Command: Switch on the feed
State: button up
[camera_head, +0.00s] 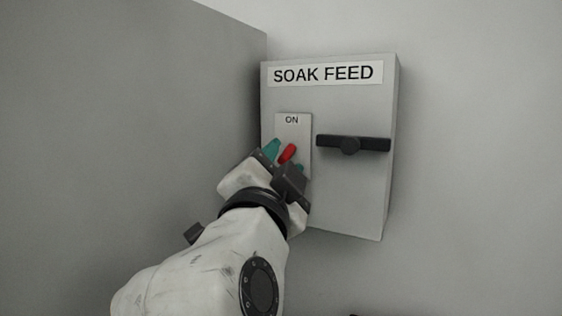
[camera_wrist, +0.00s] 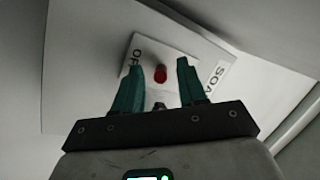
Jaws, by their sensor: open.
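A red-tipped lever (camera_head: 288,153) sits on a light plate (camera_head: 305,128) marked ON at its top, on the left part of a grey box. The wrist view shows the red tip (camera_wrist: 160,73) between my gripper's two teal fingers, with a gap on each side. My gripper (camera_head: 285,157) is open around the lever and holds nothing. In the wrist view a partly hidden label at the left of the plate looks like OFF. The lower plate is hidden behind my gripper in the head view. I cannot tell exactly which way the lever leans.
The grey box (camera_head: 350,200) is labelled SOAK FEED (camera_head: 322,74). A black horizontal handle (camera_head: 352,144) with a round hub sits on it, right of the plate. A grey wall panel (camera_head: 130,130) stands close on the left. Space right of the box looks clear.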

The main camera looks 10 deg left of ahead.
jog(key=shift+c, duration=0.5)
grip_shut()
jog(key=r+g+p, duration=0.2)
jog(key=g+p, duration=0.1)
jog(key=shift+s+a+m, duration=0.1)
jog(key=shift+s+m, duration=0.1)
jog(key=shift+m, duration=0.2)
jog(key=r+g+p, duration=0.1)
jog(key=g+p, duration=0.1)
jog(key=p, duration=0.1)
jog(key=shift+m, duration=0.3)
jog(key=g+p, duration=0.1)
jog(key=r+g+p, duration=0.1)
jog(key=shift+w+m+g+y, duration=0.1)
jog(key=shift+m+g+y, duration=0.2)
jog(key=shift+y, duration=0.1)
jog(key=shift+w+r+g+y+p, duration=0.15)
jog(key=shift+g+y+p, duration=0.15)
jog(key=shift+g+p, duration=0.6)
jog(key=shift+g, duration=0.3)
